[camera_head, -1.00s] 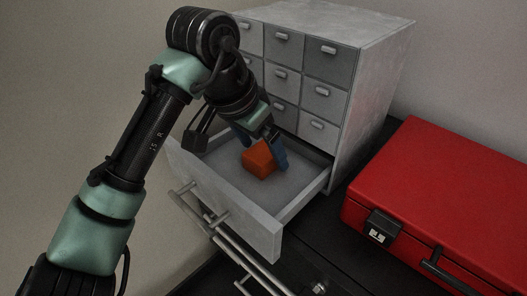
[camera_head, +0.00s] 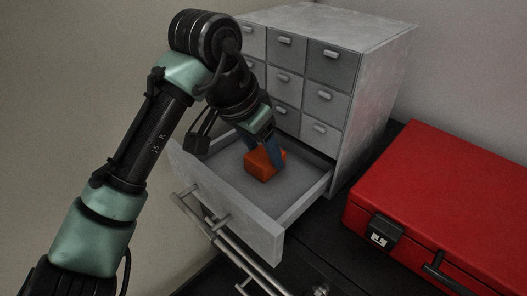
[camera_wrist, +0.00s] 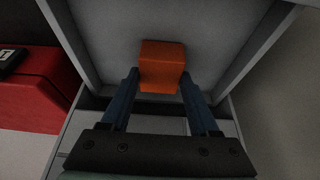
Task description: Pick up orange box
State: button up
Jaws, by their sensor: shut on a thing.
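The orange box (camera_head: 262,166) is in the open grey drawer (camera_head: 268,206) of the cabinet, in the head view. My gripper (camera_head: 263,152) reaches down into the drawer with its blue fingers shut on the box. In the wrist view the orange box (camera_wrist: 162,66) sits between the two blue fingertips (camera_wrist: 160,78), one at each side. I cannot tell whether the box still touches the drawer floor.
The grey cabinet (camera_head: 364,80) with several small shut drawers stands behind the open drawer. A red case (camera_head: 450,190) lies to the right on the dark surface. The drawer's walls stand close around my gripper.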

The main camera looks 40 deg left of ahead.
notch_tip(320, 180, up, 9)
jog(key=p, duration=0.7)
notch_tip(320, 180, up, 19)
send_over(263, 155)
jog(key=shift+s, duration=0.1)
